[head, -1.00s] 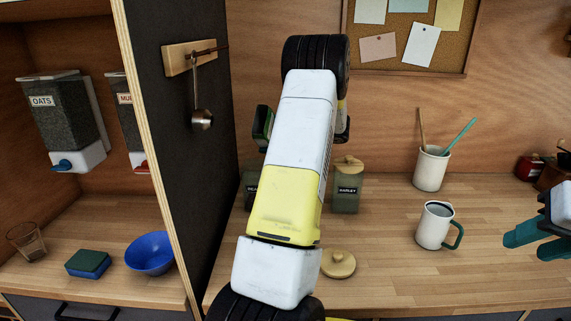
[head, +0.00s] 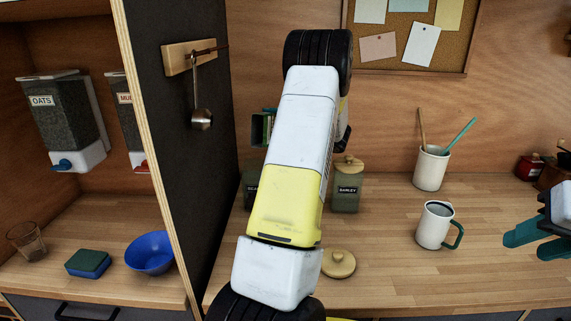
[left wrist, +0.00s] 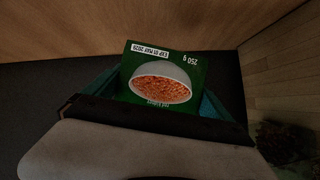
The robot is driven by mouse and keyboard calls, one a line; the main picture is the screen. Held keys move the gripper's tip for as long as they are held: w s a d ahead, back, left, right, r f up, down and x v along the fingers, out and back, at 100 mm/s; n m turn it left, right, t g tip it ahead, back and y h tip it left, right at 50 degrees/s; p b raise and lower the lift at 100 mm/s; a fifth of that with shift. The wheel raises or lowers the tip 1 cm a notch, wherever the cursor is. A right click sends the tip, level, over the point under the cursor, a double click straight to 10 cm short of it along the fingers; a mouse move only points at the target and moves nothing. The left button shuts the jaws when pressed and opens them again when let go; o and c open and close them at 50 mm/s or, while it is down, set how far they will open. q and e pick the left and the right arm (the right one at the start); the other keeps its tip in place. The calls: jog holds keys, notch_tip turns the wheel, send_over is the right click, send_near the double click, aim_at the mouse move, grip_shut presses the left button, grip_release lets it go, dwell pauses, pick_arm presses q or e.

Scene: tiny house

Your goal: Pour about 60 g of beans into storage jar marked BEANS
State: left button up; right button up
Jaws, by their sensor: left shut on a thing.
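My left gripper (left wrist: 158,97) is shut on a green box (left wrist: 178,58). The box shows a bowl of orange-red contents, "250 g" and an expiry label, upside down in the left wrist view. In the head view the box (head: 258,128) shows partly, left of my forearm and above the counter. A grey-green jar (head: 251,188) stands below it, mostly hidden by my arm, its label only partly readable. A round wooden lid (head: 338,263) lies on the counter. My right gripper (head: 535,238) is at the right edge, fingers apart and empty.
A lidded jar marked BARLEY (head: 346,193) stands right of my arm. A white mug (head: 435,226) and a utensil cup (head: 431,168) stand farther right. A dark partition (head: 185,150) with a hanging scoop (head: 201,118) borders the counter on the left. The front middle counter is clear.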

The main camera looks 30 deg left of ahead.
aim_at(271, 118)
pick_arm(q)
jog(key=shift+s+d+r+n+y, duration=0.2)
jog(key=shift+s+r+n+y, duration=0.1)
jog(key=shift+s+r+n, duration=0.4)
jog(key=shift+r, duration=0.25)
jog(key=shift+s+r+n+y+p, duration=0.1)
jog(key=shift+r+n+y+p, duration=0.25)
jog(key=shift+n, duration=0.25)
dwell(0.4)
jog(key=shift+s+d+r+n+t+y+p, duration=0.15)
jog(key=shift+s+r+n+y+p, duration=0.1)
jog(key=shift+s+r+n+p, duration=0.35)
jog(key=shift+s+d+r+n+t+y+p, duration=0.15)
jog(key=shift+s+r+n+y+p, duration=0.2)
jog(key=shift+r+n, duration=0.45)
dwell(2.8)
jog(key=w+f+m, duration=0.1)
jog(key=w+f+m+h, duration=0.1)
jog(key=f+m, duration=0.1)
jog(key=w+f+m+h, duration=0.1)
jog(key=m, duration=0.1)
jog(key=shift+a+f, duration=0.4)
